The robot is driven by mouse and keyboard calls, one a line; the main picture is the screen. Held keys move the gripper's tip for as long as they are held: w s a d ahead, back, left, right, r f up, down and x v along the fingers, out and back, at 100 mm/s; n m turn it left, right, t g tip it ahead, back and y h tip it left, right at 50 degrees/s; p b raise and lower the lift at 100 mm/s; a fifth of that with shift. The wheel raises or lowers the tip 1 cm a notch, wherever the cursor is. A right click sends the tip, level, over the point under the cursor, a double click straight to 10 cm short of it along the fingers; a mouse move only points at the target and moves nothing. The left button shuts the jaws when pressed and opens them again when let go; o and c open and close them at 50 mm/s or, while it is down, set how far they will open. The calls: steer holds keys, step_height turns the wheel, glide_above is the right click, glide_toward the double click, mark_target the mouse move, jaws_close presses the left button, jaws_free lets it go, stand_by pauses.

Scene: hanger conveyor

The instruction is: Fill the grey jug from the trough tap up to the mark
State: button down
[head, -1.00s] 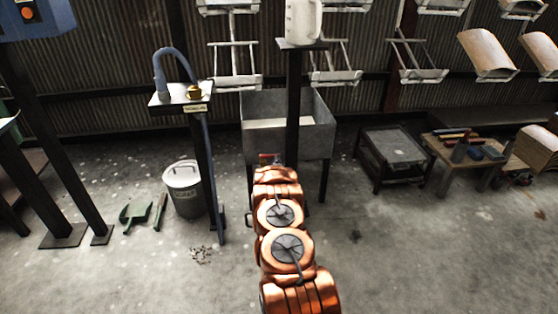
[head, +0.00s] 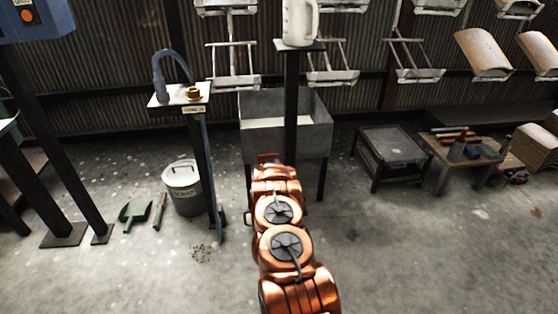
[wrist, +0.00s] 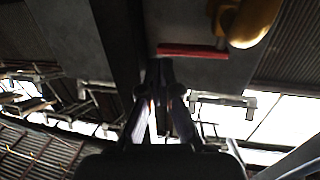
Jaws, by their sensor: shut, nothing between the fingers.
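A pale grey jug (head: 297,24) stands upright on a small plate on top of a dark post, cut off by the top edge of the head view. Its handle is on the right. Behind the post is a grey metal trough (head: 312,140) on legs. A small red bar (head: 268,157) shows at the trough's front, just past my arm. In the wrist view a red bar (wrist: 192,51) and a blurred yellow, brass-like part (wrist: 252,22) lie above my gripper (wrist: 160,72), which is shut and empty. My arm hides the gripper in the head view. The jug's mark and contents cannot be seen.
Left of the trough stands a post with a blue hose (head: 172,62) and a brass fitting, with a lidded grey bucket (head: 184,188) beside it. A low dark table (head: 390,150) and a wooden tool bench (head: 465,165) stand right. Floor at the right front is clear.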

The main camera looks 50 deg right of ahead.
steer(key=s+d+p+v, duration=0.1)
steer(key=p+v, duration=0.1)
steer(key=v, duration=0.8)
steer(key=shift+s, duration=0.3)
steer(key=shift+r, duration=0.1)
